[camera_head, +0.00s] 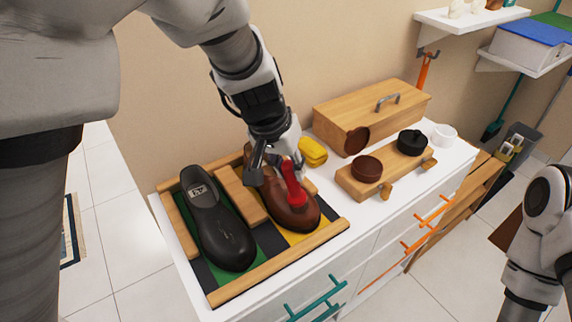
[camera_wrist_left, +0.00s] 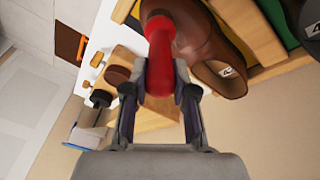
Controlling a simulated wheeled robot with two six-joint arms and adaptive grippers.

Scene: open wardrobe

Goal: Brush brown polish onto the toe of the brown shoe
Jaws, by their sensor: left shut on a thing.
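The brown shoe (camera_head: 300,214) lies in the right bay of a wooden tray, its toe toward the front. My left gripper (camera_head: 275,175) is above this shoe, shut on a red-handled brush (camera_head: 294,186). The brush's lower end is at the shoe's upper front; I cannot tell whether it touches. In the left wrist view the red handle (camera_wrist_left: 160,60) sits between the fingers, with the brown shoe (camera_wrist_left: 205,45) beside it. The brown polish pot (camera_head: 367,169) stands open on a small wooden stand. My right gripper is out of view; part of my right arm shows at the right.
A black shoe (camera_head: 218,225) lies in the tray's left bay. The tray (camera_head: 280,266) has raised wooden rims. A black pot (camera_head: 411,142), a white pot (camera_head: 443,134), a yellow cloth (camera_head: 312,151) and a wooden box (camera_head: 365,112) stand behind and to the right.

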